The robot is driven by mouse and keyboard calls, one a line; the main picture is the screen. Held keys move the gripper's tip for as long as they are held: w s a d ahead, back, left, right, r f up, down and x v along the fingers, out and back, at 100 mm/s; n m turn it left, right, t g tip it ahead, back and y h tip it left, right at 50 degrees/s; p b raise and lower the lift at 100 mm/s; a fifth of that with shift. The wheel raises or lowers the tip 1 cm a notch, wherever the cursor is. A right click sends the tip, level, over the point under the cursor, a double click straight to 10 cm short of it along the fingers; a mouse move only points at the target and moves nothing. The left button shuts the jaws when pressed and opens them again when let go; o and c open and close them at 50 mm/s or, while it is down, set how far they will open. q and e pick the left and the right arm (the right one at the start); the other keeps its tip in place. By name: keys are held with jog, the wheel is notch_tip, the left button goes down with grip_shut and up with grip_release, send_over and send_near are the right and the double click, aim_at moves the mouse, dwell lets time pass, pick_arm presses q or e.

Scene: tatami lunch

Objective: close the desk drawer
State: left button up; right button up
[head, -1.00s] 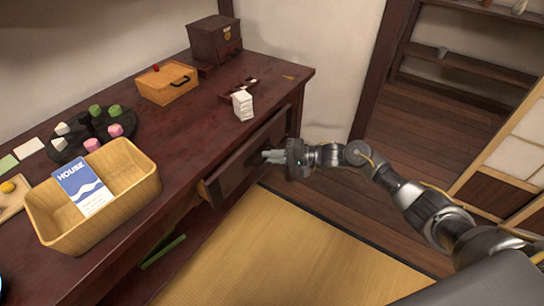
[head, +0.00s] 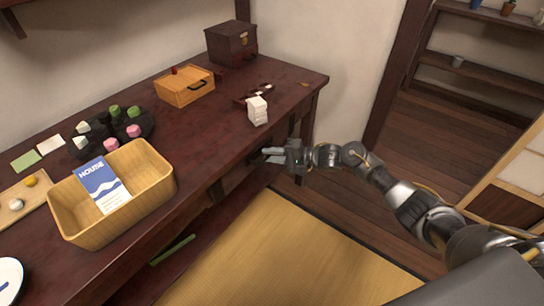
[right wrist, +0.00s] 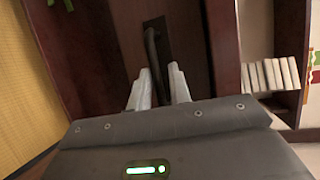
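The dark wooden desk (head: 205,140) runs diagonally across the head view. Its drawer front (right wrist: 192,45) fills the upper middle of the right wrist view, with a dark handle (right wrist: 152,45) on a dark plate. In the head view the drawer sits in under the desk top, with no open interior showing; whether it is fully flush cannot be told. My right gripper (head: 271,153) is at the drawer front, below the desk's edge. In the right wrist view its two pale fingers (right wrist: 160,85) are apart, their tips at the handle's lower end. My left gripper is out of view.
On the desk are a wooden bin (head: 150,190) with a blue-and-white packet, a small wooden box (head: 185,90), a dark chest (head: 231,43), a white stack (head: 258,111) and a black tray (head: 100,146). Tatami (head: 285,250) lies clear in front.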

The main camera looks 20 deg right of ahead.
jog(key=shift+o, duration=0.9)
jog(key=shift+f, duration=0.1)
jog(key=shift+d, duration=0.1)
jog(key=shift+s, duration=0.1)
